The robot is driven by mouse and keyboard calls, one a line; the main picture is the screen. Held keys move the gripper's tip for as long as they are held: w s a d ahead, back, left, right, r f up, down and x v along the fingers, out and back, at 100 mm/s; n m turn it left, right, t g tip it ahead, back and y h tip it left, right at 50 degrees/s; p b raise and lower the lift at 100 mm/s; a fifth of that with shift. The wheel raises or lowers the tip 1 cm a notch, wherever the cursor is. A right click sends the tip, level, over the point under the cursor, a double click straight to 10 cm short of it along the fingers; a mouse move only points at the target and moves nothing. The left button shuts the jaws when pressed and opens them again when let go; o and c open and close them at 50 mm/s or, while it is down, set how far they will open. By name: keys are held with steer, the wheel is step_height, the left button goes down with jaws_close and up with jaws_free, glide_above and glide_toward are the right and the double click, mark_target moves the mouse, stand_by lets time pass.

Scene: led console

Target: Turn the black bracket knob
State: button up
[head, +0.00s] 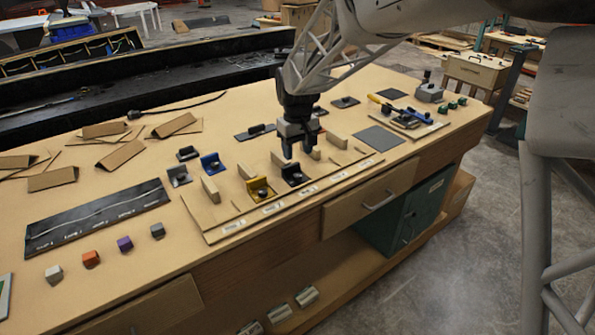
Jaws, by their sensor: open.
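The black bracket (293,174) stands on the wooden board (219,222) on the workbench. It has an upright plate and a flat foot. A small dark knob on it is too small to make out clearly. My gripper (298,154) points down just above and behind the bracket in the head view. Its dark fingers are apart, with nothing seen between them. They overlap the area near the bracket's top, and I cannot tell whether they touch it.
A yellow bracket (259,187) stands left of the black one, with wooden blocks (209,189) between the places. A blue bracket (211,162) and a grey bracket (178,175) stand farther left. Coloured cubes (125,243) lie front left. A grey pad (379,138) lies right.

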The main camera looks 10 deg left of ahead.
mark_target(298, 175)
steer(key=shift+n, duration=0.3)
steer(key=shift+f, duration=0.15)
steer(key=shift+f, duration=3.8)
steer(key=shift+c, duration=0.2)
steer(key=c, duration=0.9)
steer(key=shift+m, duration=2.3)
